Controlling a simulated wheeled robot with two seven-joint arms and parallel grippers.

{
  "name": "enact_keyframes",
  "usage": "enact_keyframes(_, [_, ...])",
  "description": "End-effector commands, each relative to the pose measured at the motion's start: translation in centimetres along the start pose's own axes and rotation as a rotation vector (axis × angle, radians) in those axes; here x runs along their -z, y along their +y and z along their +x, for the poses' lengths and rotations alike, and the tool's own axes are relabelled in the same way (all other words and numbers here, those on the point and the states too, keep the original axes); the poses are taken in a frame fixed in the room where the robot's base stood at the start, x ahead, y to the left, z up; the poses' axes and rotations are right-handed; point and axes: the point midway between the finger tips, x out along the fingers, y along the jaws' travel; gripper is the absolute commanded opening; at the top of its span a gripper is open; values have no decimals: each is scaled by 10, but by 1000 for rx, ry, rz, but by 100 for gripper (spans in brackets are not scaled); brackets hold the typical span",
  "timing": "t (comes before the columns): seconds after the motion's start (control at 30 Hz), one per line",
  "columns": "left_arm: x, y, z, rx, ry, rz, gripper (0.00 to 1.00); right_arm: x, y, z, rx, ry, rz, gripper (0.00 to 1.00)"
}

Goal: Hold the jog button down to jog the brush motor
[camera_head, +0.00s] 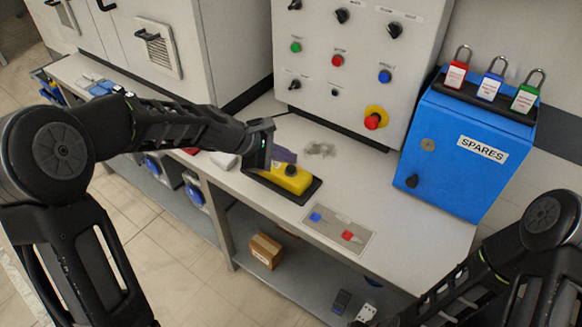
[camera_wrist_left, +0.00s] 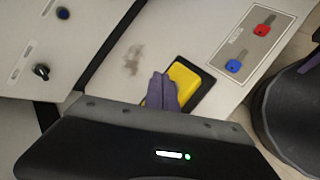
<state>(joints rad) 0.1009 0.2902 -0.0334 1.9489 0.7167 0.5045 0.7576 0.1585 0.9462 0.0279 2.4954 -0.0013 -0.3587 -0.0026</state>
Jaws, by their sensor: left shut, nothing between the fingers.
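A yellow control box (camera_head: 288,181) with a round black button (camera_head: 292,171) on top sits on a dark base on the bench. I take this to be the jog button; no label on it is readable. My left gripper (camera_head: 286,155) is shut and empty, its purple-grey fingers at the far side of the box, close to the button. I cannot tell if they touch it. In the left wrist view the shut fingers (camera_wrist_left: 162,90) cover part of the yellow box (camera_wrist_left: 184,80), and the button is hidden. My right forearm enters at lower right; its gripper is out of view.
A grey control panel (camera_head: 350,50) with knobs, coloured buttons and a red emergency stop (camera_head: 373,120) stands behind. A blue spares box (camera_head: 465,150) with padlocks stands at right. A plate with blue and red keys (camera_head: 338,229) lies in front. A cardboard box (camera_head: 266,250) is below.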

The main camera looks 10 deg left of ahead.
Motion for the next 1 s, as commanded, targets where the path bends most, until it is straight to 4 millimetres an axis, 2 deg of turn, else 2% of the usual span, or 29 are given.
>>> enact_keyframes(1.0, [6,-6,8,0,0,0,0,0,3,8,0,0,0,0])
